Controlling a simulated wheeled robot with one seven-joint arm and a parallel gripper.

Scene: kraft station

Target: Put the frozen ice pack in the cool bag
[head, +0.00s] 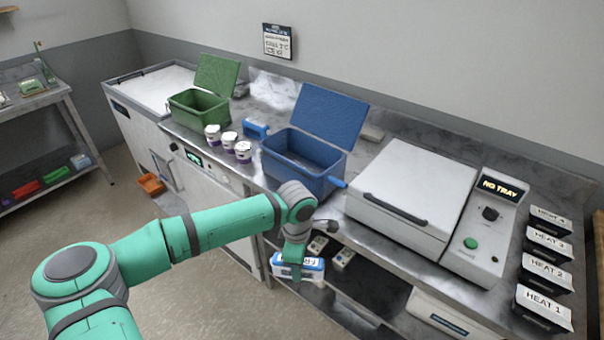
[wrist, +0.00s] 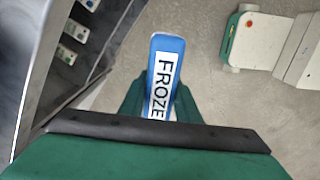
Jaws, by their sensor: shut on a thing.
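My gripper (head: 291,262) is shut on the frozen ice pack (head: 312,265), a blue and white block. It holds the pack in front of the counter, below the worktop edge. In the wrist view the frozen ice pack (wrist: 165,75) sticks out between the fingers, and its label reads "FROZE", with the rest hidden. A blue open-lidded box (head: 300,165) stands on the counter, above and beyond my gripper. A green open-lidded box (head: 200,106) stands farther left. I cannot tell from a label which one is the cool bag.
Several white tubs (head: 229,141) stand between the boxes. A small blue item (head: 256,127) lies behind them. A white lidded machine (head: 412,190) and black "HEAT" trays (head: 543,307) are on the right. Small items (head: 343,258) lie on the shelf below.

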